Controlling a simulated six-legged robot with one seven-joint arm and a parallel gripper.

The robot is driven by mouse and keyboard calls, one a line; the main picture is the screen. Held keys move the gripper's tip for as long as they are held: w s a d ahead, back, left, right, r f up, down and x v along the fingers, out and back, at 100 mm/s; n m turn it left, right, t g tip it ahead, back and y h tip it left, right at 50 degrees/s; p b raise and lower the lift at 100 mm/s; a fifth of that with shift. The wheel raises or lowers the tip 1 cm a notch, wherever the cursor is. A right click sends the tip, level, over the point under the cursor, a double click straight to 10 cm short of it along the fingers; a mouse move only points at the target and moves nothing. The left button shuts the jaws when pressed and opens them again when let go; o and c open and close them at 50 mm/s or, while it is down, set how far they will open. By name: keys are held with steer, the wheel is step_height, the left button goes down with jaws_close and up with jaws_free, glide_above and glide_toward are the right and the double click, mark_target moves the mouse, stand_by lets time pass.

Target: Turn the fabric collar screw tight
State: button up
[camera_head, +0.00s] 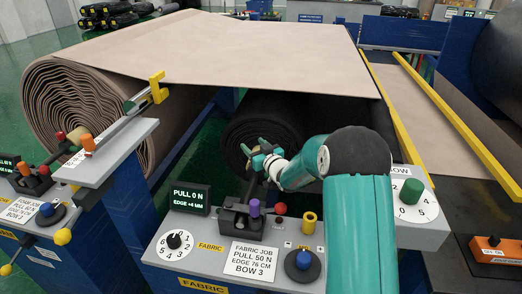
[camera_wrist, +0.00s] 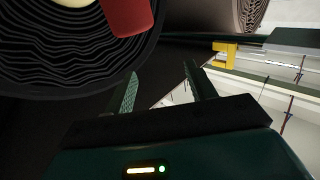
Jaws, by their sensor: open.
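The fabric station's grey panel (camera_head: 222,230) has a display (camera_head: 190,198) reading PULL 0 N, EDGE +4 MM. The dark fabric roll (camera_head: 262,118) lies behind it. My gripper (camera_head: 254,149) is open in front of the roll's end, with nothing seen between its fingers. In the wrist view the open fingers (camera_wrist: 162,86) point toward the roll's lower edge. A red part (camera_wrist: 127,14) stands near the roll's pale core (camera_wrist: 72,3) there, apart from the fingers. I cannot tell whether it is the collar screw. My arm hides part of the panel and roll end.
The panel carries a purple-topped lever (camera_head: 255,207), a red knob (camera_head: 280,208), a yellow post (camera_head: 309,222), a blue knob (camera_head: 303,260) and a black dial knob (camera_head: 174,241). A green knob (camera_head: 410,190) is at right. The job card (camera_head: 250,257) reads PULL 50 N, EDGE 76 CM, BOW 3.

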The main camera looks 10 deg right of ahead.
steer(key=s+r, duration=0.6)
steer(key=s, duration=0.4)
steer(key=shift+s, duration=0.4)
